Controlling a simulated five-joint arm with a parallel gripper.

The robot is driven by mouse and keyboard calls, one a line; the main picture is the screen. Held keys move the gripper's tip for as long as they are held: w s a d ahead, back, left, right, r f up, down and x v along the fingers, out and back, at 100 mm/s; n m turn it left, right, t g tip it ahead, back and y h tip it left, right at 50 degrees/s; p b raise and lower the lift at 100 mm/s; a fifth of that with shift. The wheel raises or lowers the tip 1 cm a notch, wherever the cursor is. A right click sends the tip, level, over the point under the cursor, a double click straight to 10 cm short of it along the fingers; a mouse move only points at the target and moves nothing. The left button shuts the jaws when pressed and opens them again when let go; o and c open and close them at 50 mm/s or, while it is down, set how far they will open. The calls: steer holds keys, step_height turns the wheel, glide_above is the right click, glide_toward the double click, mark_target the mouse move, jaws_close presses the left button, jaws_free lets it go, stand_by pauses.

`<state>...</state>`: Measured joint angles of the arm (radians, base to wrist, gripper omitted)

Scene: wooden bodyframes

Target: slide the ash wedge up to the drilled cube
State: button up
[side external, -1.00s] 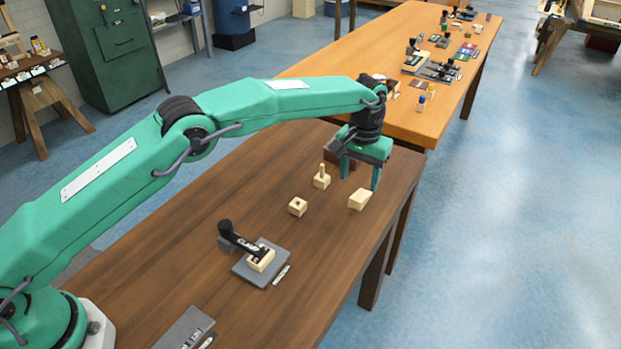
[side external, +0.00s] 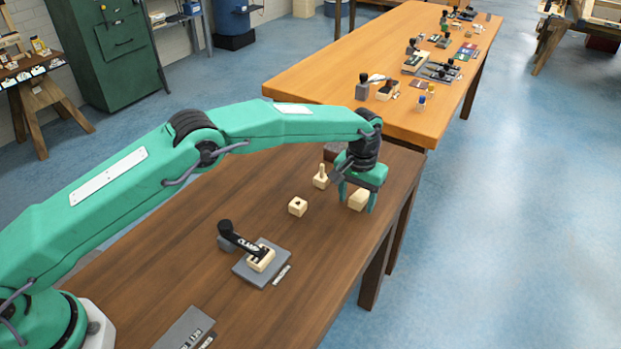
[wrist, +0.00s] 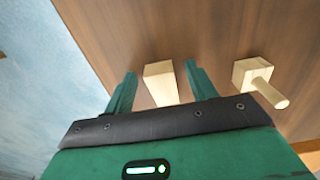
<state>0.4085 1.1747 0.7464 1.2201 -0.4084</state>
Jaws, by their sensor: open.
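The pale ash wedge (side external: 358,199) lies on the dark brown table near its right edge. My gripper (side external: 357,205) is open and lowered over it, with one finger on each side. In the wrist view the wedge (wrist: 161,83) shows between the two fingers of my gripper (wrist: 157,80), with a gap on both sides. The drilled cube (side external: 298,207), a pale block with a dark hole in its top, sits to the left of the wedge, apart from it. The cube is not seen in the wrist view.
A pale block with an upright peg (side external: 320,178) stands behind the cube and left of my gripper; it also shows in the wrist view (wrist: 257,80). A grey plate (side external: 247,273) with a black-handled clamp lies nearer. The table between wedge and cube is clear.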

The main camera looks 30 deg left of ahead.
mark_target(328, 195)
steer(key=c, duration=1)
steer(key=shift+c, duration=0.2)
steer(key=shift+a, duration=0.1)
steer(key=shift+a, duration=3.8)
steer(key=o, duration=0.9)
steer(key=shift+o, duration=0.5)
steer(key=shift+r, duration=0.55)
step_height(328, 195, up, 7)
steer(key=d, duration=0.1)
steer(key=shift+f, duration=0.1)
